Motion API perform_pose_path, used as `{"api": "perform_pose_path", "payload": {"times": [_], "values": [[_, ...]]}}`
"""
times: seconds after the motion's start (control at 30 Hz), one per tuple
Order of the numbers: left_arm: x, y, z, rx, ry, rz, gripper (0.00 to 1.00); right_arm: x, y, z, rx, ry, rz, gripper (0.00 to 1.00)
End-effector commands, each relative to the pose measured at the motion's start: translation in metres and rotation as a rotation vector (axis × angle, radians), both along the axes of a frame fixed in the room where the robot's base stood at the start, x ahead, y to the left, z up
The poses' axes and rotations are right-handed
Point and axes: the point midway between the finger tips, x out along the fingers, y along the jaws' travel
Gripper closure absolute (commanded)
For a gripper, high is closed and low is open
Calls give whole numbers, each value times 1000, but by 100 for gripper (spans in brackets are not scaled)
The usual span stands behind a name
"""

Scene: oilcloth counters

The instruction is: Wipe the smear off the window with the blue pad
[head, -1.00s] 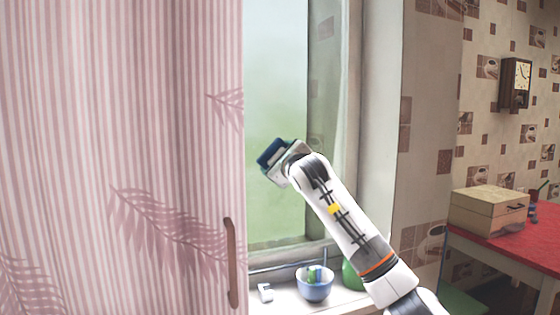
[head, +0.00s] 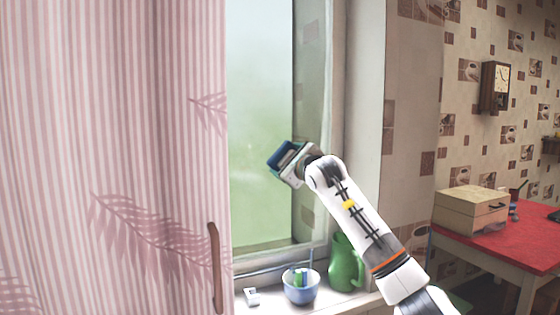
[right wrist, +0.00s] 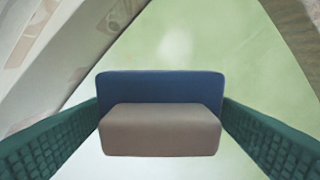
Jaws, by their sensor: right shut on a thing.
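The blue pad (head: 277,152) is in my right gripper (head: 292,160), in front of the window glass (head: 262,90). In the right wrist view the pad (right wrist: 160,84) shows as a dark blue slab with a grey-brown block on it, between the two green fingers of the gripper (right wrist: 160,118). I cannot tell whether the pad touches the glass. A faint pale smear (right wrist: 174,42) shows on the greenish glass beyond the pad in the right wrist view; in the head view it is too faint to place surely. My left gripper is out of view.
A pink striped curtain (head: 110,130) covers the left. On the sill stand a blue bowl (head: 300,290) with small things in it, a green jug (head: 345,265) close to my right arm, and a small white object (head: 251,297). A red table (head: 490,243) with a wooden box (head: 471,208) is at right.

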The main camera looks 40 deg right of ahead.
Motion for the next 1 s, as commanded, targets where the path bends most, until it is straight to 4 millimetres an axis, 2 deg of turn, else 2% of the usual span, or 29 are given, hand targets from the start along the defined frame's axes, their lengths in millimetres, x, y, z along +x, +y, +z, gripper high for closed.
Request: {"api": "perform_pose_path", "payload": {"times": [0.53,1.0], "values": [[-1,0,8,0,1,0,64,-9,-37,1,0,1,-2,37],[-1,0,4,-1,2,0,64,-13,-40,-2,0,-1,0,37]]}}
